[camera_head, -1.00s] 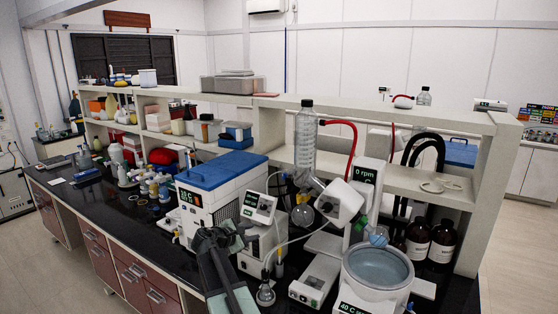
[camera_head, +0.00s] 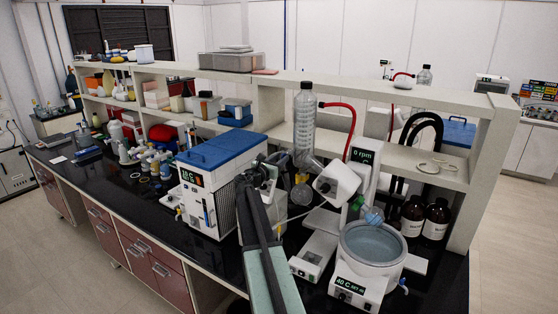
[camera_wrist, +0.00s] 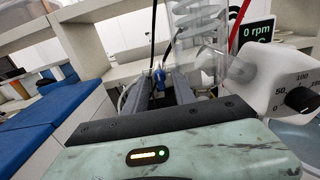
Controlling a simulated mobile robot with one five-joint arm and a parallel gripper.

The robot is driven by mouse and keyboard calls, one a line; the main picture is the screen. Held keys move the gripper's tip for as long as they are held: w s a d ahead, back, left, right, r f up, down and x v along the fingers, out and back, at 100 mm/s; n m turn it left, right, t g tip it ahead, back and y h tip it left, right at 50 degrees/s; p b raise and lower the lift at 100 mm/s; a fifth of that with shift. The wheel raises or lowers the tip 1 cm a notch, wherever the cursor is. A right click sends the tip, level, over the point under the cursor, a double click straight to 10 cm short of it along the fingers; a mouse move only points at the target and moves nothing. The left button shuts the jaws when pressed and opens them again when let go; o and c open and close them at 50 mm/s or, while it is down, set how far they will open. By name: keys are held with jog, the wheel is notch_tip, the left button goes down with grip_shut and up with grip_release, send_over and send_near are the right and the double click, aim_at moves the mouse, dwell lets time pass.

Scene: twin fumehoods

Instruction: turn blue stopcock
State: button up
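The blue stopcock (camera_wrist: 158,73) shows in the wrist view as a small blue handle near the glass of the rotary evaporator. It lies just at the far end of the gap between the two dark fingers of my gripper (camera_wrist: 160,82). The fingers stand apart, and I cannot tell whether either touches it. In the head view my gripper (camera_head: 264,170) is in front of the evaporator's glassware, left of the condenser (camera_head: 305,125). The stopcock cannot be made out there.
A chiller with a blue lid (camera_head: 215,150) stands close left of my arm. The white evaporator head (camera_head: 338,186) and the water bath (camera_head: 374,245) are close on the right. A shelf (camera_head: 330,110) runs behind. Small bottles (camera_head: 150,158) stand further left on the black bench.

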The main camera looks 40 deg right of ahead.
jog(key=shift+d, duration=0.1)
grip_shut()
jog(key=shift+m, duration=0.4)
jog(key=m, duration=0.3)
jog(key=shift+m, duration=0.4)
jog(key=m, duration=1.3)
jog(key=shift+s+f, duration=0.15)
jog(key=shift+f, duration=0.05)
jog(key=shift+m, duration=0.3)
grip_release()
